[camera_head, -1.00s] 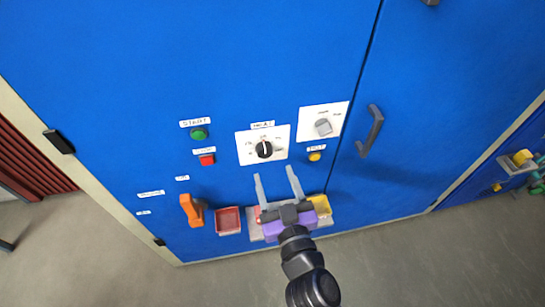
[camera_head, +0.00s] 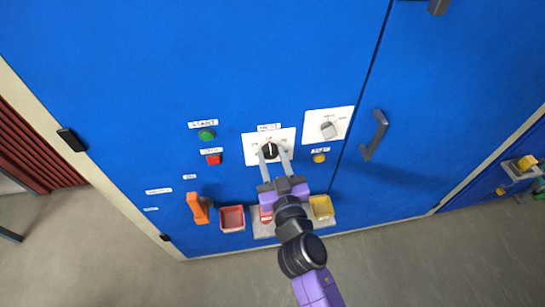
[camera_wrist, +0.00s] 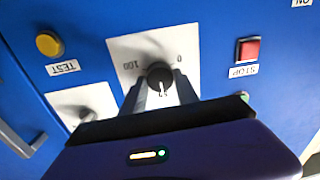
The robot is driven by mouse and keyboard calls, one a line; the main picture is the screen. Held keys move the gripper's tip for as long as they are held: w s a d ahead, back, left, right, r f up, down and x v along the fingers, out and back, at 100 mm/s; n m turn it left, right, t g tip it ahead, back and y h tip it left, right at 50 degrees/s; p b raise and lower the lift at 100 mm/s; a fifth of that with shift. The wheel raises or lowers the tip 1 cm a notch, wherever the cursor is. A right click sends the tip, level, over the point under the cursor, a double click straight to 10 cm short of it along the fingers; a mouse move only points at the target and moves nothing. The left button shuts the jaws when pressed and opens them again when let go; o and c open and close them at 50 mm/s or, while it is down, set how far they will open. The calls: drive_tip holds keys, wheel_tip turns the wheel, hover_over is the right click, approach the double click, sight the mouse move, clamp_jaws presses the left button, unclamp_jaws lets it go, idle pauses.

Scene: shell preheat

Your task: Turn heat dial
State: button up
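The heat dial (camera_head: 270,150) is a round black knob with a white pointer line on a white plate (camera_head: 288,136) on the blue cabinet front. In the head view its pointer stands roughly upward. In the wrist view the dial (camera_wrist: 160,78) shows upside down, with 0 on the right, 100 on the left and the pointer about midway. My gripper (camera_head: 272,153) has its two grey fingers on either side of the dial, apparently closed onto its sides. The fingers (camera_wrist: 160,87) flank the knob in the wrist view too. The fingertips hide parts of the plate.
A second, grey dial (camera_head: 328,130) is to the right, above a yellow button (camera_head: 319,158). Green (camera_head: 206,135) and red (camera_head: 214,159) buttons are to the left. An orange handle (camera_head: 197,208), trays (camera_head: 231,218) and a door handle (camera_head: 375,135) stick out nearby.

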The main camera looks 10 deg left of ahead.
clamp_jaws()
drive_tip(key=shift+n, duration=0.3)
drive_tip(key=n+p, duration=0.1)
drive_tip(key=n, duration=0.3)
drive_tip(key=shift+n, duration=0.3)
drive_tip(key=n+p, duration=0.1)
drive_tip(key=n, duration=0.5)
drive_tip(key=shift+a+h, duration=0.15)
drive_tip(key=shift+h, duration=0.25)
drive_tip(key=n, duration=0.6)
drive_tip(key=shift+s+a+h+p, duration=0.1)
drive_tip(key=shift+h+p, duration=0.2)
drive_tip(key=shift+p, duration=0.05)
drive_tip(key=n, duration=0.5)
drive_tip(key=shift+f+h, duration=0.2)
drive_tip(key=shift+h, duration=0.1)
drive_tip(key=shift+n, duration=0.4)
